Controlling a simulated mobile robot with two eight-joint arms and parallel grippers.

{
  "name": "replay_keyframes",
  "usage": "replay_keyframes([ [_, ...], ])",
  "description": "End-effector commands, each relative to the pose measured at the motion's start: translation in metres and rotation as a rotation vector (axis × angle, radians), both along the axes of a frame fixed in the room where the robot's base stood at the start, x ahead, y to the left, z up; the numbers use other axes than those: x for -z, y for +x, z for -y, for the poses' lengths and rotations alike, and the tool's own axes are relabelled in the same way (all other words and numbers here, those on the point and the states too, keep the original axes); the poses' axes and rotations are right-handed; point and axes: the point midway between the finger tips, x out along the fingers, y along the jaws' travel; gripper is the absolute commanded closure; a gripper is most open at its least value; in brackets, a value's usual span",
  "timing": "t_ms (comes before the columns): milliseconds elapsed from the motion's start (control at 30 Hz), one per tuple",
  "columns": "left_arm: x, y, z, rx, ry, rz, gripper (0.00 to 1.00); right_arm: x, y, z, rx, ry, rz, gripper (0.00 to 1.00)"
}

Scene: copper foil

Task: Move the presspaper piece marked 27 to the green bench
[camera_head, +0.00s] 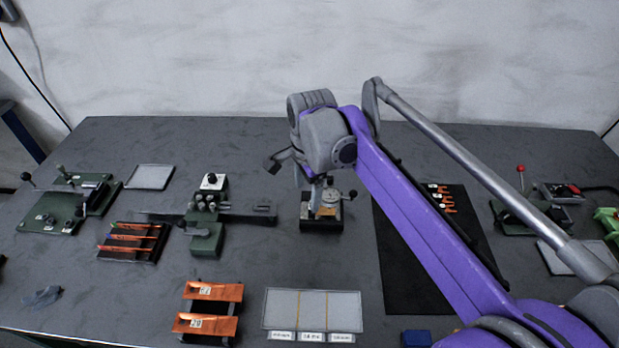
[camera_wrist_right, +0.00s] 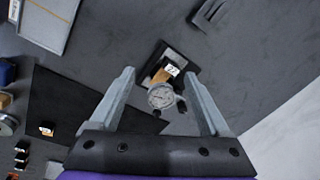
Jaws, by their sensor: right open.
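The presspaper piece (camera_wrist_right: 162,76) is tan, with a white tag that seems to read 27. It sits on a small black stand (camera_wrist_right: 183,57) beside a round dial gauge (camera_wrist_right: 161,96). My right gripper (camera_head: 298,175) is open above the stand. In the right wrist view its fingers (camera_wrist_right: 160,74) spread either side of the piece, and it holds nothing. Green fixtures stand at left (camera_head: 66,225) and centre (camera_head: 207,240); I cannot tell which is the green bench.
A grey divided tray (camera_head: 312,309) lies at front centre. A black mat (camera_head: 400,250) lies under my right arm. Bare tabletop (camera_head: 270,255) lies between the stand and tray.

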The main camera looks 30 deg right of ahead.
Motion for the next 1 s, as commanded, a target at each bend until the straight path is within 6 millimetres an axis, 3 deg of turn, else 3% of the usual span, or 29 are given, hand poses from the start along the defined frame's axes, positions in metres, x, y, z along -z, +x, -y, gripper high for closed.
replay_keyframes([
  [100, 0.010, -0.002, 0.000, 0.000, 0.000, -0.004, 0.50, -0.001, 0.026, 0.018, 0.272, 0.029, -0.056, 0.20],
  [300, 0.015, -0.003, 0.000, 0.000, 0.000, -0.005, 0.50, -0.002, 0.043, 0.032, 0.505, 0.046, -0.101, 0.20],
  [467, 0.016, -0.003, 0.000, 0.000, 0.000, -0.006, 0.50, 0.008, 0.045, 0.033, 0.532, 0.047, -0.105, 0.20],
  [1000, 0.026, -0.004, 0.000, 0.000, 0.000, -0.009, 0.50, 0.094, 0.044, 0.032, 0.527, 0.046, -0.103, 0.20],
])
